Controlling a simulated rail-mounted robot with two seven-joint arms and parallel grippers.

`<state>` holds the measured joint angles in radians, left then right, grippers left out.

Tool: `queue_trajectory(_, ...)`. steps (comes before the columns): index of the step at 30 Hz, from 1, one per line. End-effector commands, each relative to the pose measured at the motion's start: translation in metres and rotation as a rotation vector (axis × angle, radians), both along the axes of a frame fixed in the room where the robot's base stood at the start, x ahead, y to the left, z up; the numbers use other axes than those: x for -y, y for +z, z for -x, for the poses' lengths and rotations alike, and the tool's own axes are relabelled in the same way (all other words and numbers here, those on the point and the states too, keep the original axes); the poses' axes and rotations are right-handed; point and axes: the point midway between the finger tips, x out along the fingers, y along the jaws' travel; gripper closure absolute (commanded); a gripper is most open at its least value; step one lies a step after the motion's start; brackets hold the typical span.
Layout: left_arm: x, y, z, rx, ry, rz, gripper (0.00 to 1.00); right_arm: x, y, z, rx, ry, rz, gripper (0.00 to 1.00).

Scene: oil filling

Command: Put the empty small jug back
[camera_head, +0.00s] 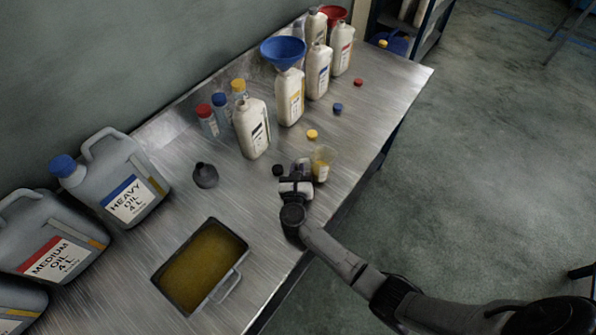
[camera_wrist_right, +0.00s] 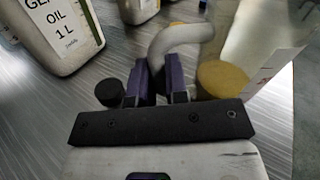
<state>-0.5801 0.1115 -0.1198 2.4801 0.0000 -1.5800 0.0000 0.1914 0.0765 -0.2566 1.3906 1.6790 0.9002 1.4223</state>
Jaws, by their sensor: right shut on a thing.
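A small clear jug (camera_head: 322,163) with a yellowish tint at its base stands on the metal bench near its front edge. In the right wrist view the jug's pale curved handle (camera_wrist_right: 182,38) runs between my fingers, and a yellow disc (camera_wrist_right: 223,80) shows inside the jug. My right gripper (camera_head: 301,168) is shut on the handle, with its purple-lined fingers (camera_wrist_right: 160,84) around it. The jug looks upright; whether it touches the bench is hard to tell. My left gripper is not in view.
A white bottle (camera_head: 252,130) stands close left of the jug, with a black cap (camera_head: 278,170) and a yellow cap (camera_head: 312,134) nearby. A blue funnel (camera_head: 283,52) sits on another bottle. An oil-filled tray (camera_head: 240,284) and large jugs (camera_head: 108,178) are at left. The bench's right end is fairly clear.

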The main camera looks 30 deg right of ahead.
Motion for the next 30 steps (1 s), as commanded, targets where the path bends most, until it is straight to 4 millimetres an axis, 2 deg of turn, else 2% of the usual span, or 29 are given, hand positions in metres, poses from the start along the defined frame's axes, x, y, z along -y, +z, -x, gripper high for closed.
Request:
queue_trajectory(16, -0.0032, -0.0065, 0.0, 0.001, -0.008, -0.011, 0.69, 0.0002, -0.0102, 0.0001, 0.0, -0.001, 0.001, 1.0)
queue_trajectory(17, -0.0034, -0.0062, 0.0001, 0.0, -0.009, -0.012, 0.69, 0.0002, -0.0101, 0.0002, 0.0, -0.001, 0.001, 0.85)
queue_trajectory(24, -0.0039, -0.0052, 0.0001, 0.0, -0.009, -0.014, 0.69, 0.0003, -0.0091, 0.0002, 0.0, 0.0, 0.001, 0.62)
queue_trajectory(30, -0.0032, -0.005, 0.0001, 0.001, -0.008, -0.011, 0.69, 0.0003, -0.0091, 0.0002, 0.0, 0.0, 0.001, 0.6)
